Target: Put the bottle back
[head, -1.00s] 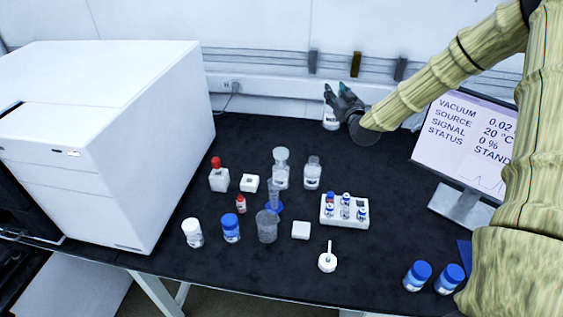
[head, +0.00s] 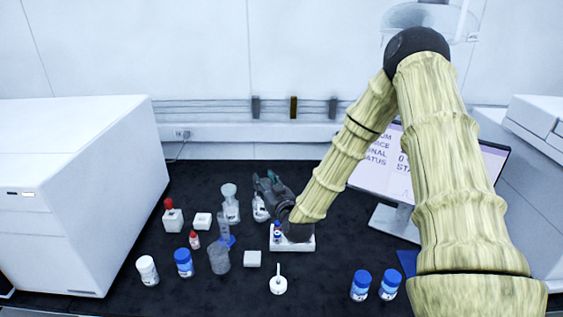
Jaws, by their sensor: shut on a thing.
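My gripper (head: 272,190) is dark grey and sits low over the middle of the black bench, at the back left of the white vial rack (head: 305,242). It is shut on the bottle, which the fingers and hand largely hide. A pale bottle (head: 261,209) shows just left of the fingers. I cannot tell whether it is the held one or the clear bottle that stood there. The flask-like clear vessel (head: 230,203) stands to its left, apart from the gripper.
A red-capped bottle (head: 172,217), white blocks, a clear beaker (head: 219,259) and white-capped (head: 147,270) and blue-capped (head: 183,262) jars stand close around. Two more blue-capped jars are front right. A monitor (head: 375,170) stands right, behind my arm. The back of the bench is clear.

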